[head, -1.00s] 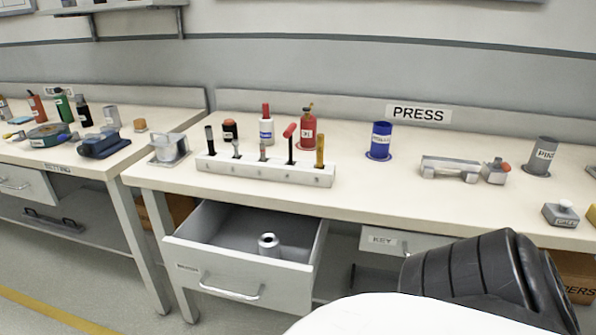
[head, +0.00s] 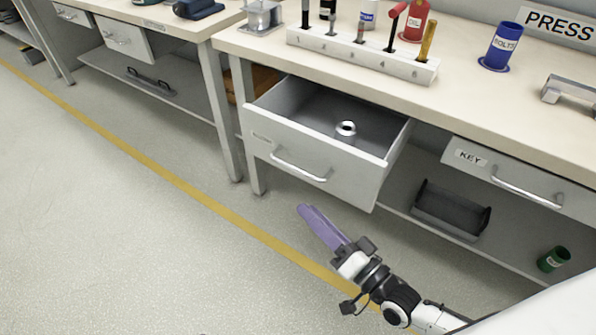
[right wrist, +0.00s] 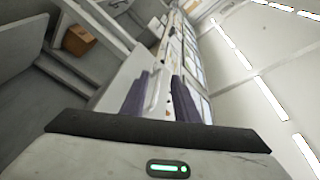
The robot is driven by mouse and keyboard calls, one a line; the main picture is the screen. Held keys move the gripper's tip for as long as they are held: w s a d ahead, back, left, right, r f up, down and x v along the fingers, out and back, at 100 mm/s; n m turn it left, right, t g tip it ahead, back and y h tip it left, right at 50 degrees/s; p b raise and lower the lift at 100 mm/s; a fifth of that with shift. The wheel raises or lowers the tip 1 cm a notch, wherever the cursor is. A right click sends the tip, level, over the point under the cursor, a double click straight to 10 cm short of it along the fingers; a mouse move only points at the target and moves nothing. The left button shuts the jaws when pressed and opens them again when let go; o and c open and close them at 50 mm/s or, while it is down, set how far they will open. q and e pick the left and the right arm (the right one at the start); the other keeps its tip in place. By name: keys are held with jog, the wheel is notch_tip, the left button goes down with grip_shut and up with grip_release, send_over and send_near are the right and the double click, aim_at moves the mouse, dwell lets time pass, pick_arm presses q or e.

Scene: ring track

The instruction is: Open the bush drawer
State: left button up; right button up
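The bush drawer (head: 318,170) is the grey-white drawer under the bench in the head view. It is pulled well out, and its small front label is too blurred to read. A metal ring-shaped bush (head: 345,130) stands inside it. Its bar handle (head: 300,168) is on the front. My right gripper (head: 306,210), with purple fingers, is just below and in front of the handle, apart from it in the head view. The right wrist view shows the fingers (right wrist: 160,88) spread, with a pale bar, likely the handle, seen between them. My left gripper is not in view.
A shut drawer labelled KEY (head: 515,182) is to the right. Below it are a black tray (head: 451,209) and a green cup (head: 553,259) on the lower shelf. A tool holder (head: 360,56) and a blue BOLTS cup (head: 502,46) stand on the bench. The floor at left is clear.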

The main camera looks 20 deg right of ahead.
aim_at(296, 167)
jog(key=shift+m+t+h, duration=0.3)
jog(key=shift+m+t, duration=0.5)
jog(key=shift+m, duration=0.1)
jog(key=w+r, duration=0.1)
jog(key=w, duration=0.2)
jog(key=w+r, duration=0.1)
jog(key=w, duration=0.3)
jog(key=w+r+b, duration=0.1)
jog(key=w+r, duration=0.1)
jog(key=w, duration=0.2)
jog(key=shift+a, duration=0.2)
grip_shut()
